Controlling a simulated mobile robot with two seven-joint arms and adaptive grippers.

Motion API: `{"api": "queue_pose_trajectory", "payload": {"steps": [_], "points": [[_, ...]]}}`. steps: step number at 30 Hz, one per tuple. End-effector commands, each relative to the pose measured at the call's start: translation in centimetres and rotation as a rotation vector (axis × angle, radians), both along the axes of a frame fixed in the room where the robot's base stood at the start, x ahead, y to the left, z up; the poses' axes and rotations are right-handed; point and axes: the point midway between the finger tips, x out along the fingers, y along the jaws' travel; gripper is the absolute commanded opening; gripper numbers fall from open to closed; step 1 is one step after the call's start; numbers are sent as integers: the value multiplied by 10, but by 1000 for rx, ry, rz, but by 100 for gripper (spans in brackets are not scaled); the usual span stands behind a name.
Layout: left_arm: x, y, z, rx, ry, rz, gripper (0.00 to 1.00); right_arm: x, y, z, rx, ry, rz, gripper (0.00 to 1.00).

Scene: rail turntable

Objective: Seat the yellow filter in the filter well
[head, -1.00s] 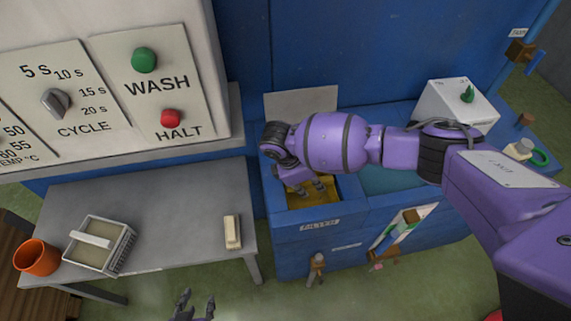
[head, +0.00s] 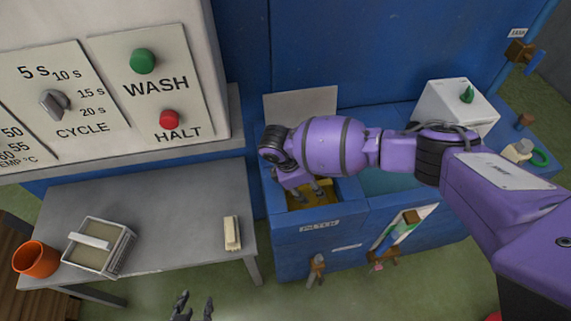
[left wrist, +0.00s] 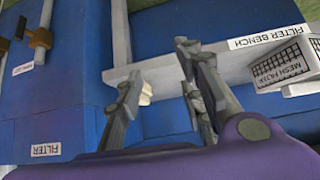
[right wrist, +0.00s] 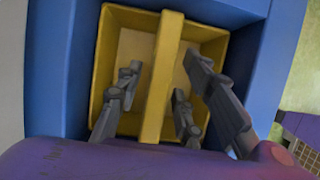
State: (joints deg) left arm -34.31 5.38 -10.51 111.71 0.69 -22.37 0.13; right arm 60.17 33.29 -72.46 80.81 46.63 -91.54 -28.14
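The yellow filter (right wrist: 162,75) is a square box with a bar handle across its top. It sits inside the blue filter well (right wrist: 60,75), inside the walls; how deep it rests I cannot tell. In the head view the filter (head: 326,198) is partly hidden under my right gripper (head: 308,190). In the right wrist view my right gripper (right wrist: 165,85) is open, with its fingers on either side of the bar and apart from it. My left gripper (head: 193,305) is open and empty in front of the bench, and it shows in the left wrist view (left wrist: 160,85).
The grey filter bench (head: 160,200) holds a mesh filter (head: 98,247), an orange cup (head: 36,259) and a cream block (head: 232,233). The panel with the wash button (head: 142,61) stands behind it. A white box (head: 452,105) stands right of the well.

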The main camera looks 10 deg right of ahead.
Motion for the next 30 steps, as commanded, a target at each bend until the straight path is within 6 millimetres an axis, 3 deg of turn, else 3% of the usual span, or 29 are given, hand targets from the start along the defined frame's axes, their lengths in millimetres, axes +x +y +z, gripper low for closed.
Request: {"api": "queue_pose_trajectory", "payload": {"steps": [9, 15, 21, 30], "points": [[3, -5, 7, -13, -9, 9, 35, 1, 26, 62, 3, -5, 2, 35], [4, -6, 9, -14, -10, 8, 35, 0, 39, 93, 2, -3, 1, 35], [4, -5, 8, -11, -7, 2, 35, -1, 44, 106, 1, 0, 0, 35], [2, -2, 7, -3, -3, -7, 35, -1, 45, 107, 1, 0, 0, 35]]}}
